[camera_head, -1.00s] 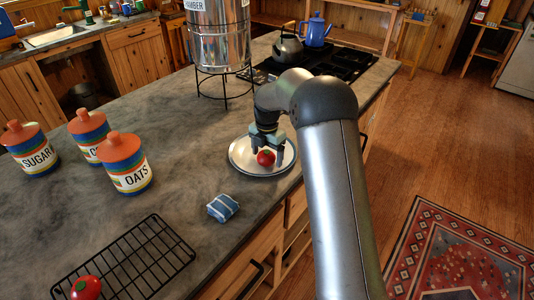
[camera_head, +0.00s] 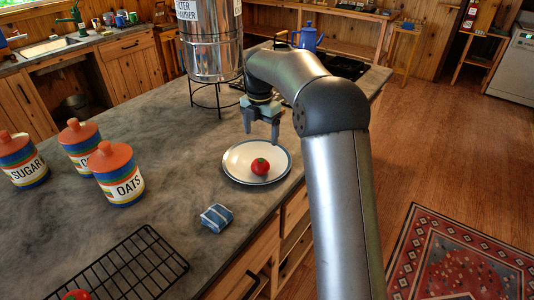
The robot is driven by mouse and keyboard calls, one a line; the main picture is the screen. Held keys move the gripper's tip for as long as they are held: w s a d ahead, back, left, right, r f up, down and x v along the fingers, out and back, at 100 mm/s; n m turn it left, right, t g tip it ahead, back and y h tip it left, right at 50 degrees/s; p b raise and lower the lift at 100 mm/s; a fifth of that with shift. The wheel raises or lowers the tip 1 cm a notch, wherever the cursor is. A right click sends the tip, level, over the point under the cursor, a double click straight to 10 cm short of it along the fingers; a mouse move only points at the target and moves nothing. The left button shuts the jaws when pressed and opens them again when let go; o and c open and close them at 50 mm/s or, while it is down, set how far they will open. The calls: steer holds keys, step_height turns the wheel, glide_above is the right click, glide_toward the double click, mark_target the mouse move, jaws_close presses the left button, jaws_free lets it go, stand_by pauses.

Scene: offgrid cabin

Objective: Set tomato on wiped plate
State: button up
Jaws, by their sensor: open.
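A red tomato (camera_head: 260,167) with a green top rests on a white plate with a blue rim (camera_head: 240,173) on the grey counter. The tomato sits near the middle of the plate. My gripper (camera_head: 261,138) is open and empty above the plate, with its fingers pointing down, apart from the tomato. A folded blue-and-white striped cloth (camera_head: 216,218) lies on the counter in front of the plate.
A second red tomato (camera_head: 77,295) is partly cut off at the bottom edge by a black wire rack (camera_head: 130,268). Striped canisters, including one marked OATS (camera_head: 117,174), stand at left. A steel water filter (camera_head: 210,45) on a wire stand is behind the plate. Open counter lies between.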

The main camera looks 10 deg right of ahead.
steer(key=s+r+m, duration=0.2)
steer(key=s+m, duration=0.4)
steer(key=s, duration=0.2)
steer(key=s+r+m, duration=0.2)
steer(key=s+m, duration=0.3)
steer(key=s, duration=0.3)
steer(key=s+f+m, duration=0.3)
steer(key=s+m, duration=0.4)
steer(key=s, duration=0.4)
steer(key=s+d+f+m, duration=0.1)
steer(key=s+f+m, duration=0.3)
steer(key=s+m, duration=0.4)
steer(key=s, duration=0.3)
steer(key=shift+s+d+t, duration=0.25)
steer(key=shift+d+t, duration=0.05)
steer(key=shift+t, duration=0.1)
